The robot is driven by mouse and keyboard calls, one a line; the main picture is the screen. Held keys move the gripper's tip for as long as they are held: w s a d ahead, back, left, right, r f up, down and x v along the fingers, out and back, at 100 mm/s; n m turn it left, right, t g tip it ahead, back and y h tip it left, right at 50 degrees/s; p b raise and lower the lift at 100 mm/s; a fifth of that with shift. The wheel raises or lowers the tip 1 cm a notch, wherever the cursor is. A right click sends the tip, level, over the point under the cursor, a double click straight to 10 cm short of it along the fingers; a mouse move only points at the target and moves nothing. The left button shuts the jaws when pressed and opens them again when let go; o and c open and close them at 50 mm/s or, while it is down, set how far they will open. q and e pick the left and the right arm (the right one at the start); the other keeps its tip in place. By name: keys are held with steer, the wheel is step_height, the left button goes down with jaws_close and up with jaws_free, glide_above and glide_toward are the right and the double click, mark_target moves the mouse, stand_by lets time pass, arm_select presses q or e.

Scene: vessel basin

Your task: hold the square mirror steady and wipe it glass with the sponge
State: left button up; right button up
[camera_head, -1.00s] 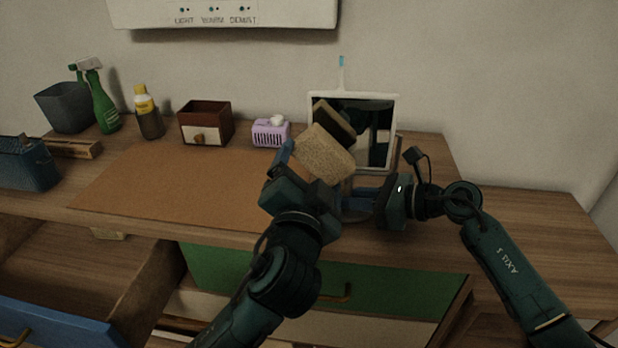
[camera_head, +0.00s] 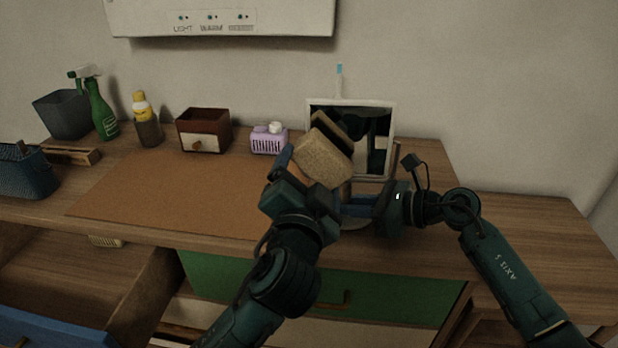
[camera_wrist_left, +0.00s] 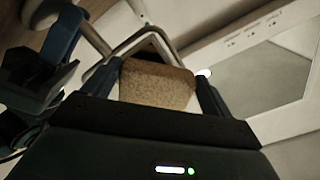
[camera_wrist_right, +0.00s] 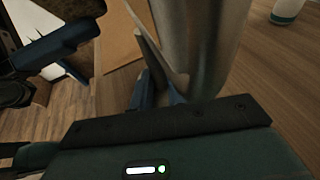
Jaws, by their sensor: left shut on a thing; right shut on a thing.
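The square mirror (camera_head: 372,172) has a white frame and stands tilted at the back right of the counter. Its glass reflects the sponge and my arm. My left gripper (camera_head: 312,180) is shut on the tan sponge (camera_head: 323,163), held in front of the mirror's lower left. The sponge also shows between the blue fingers in the left wrist view (camera_wrist_left: 157,86). Whether it touches the glass I cannot tell. My right gripper (camera_head: 352,207) is low in front of the mirror, shut on its metal stand (camera_wrist_right: 200,45). The hold itself is partly hidden.
A purple box (camera_head: 268,141), a brown drawer box (camera_head: 204,131), a yellow-capped bottle (camera_head: 146,120) and a green spray bottle (camera_head: 102,110) line the back. A brown mat (camera_head: 165,190) lies clear. A toothbrush (camera_head: 340,80) shows behind the mirror. An open drawer (camera_head: 70,275) is at lower left.

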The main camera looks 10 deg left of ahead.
mark_target(335, 176)
arm_select(q)
steer(key=shift+w, duration=0.8)
steer(key=shift+d, duration=0.1)
steer(key=shift+d+r, duration=0.1)
steer(key=shift+d, duration=1.8)
steer(key=shift+w, duration=0.1)
steer(key=shift+a, duration=2.05)
steer(key=shift+s, duration=3.1)
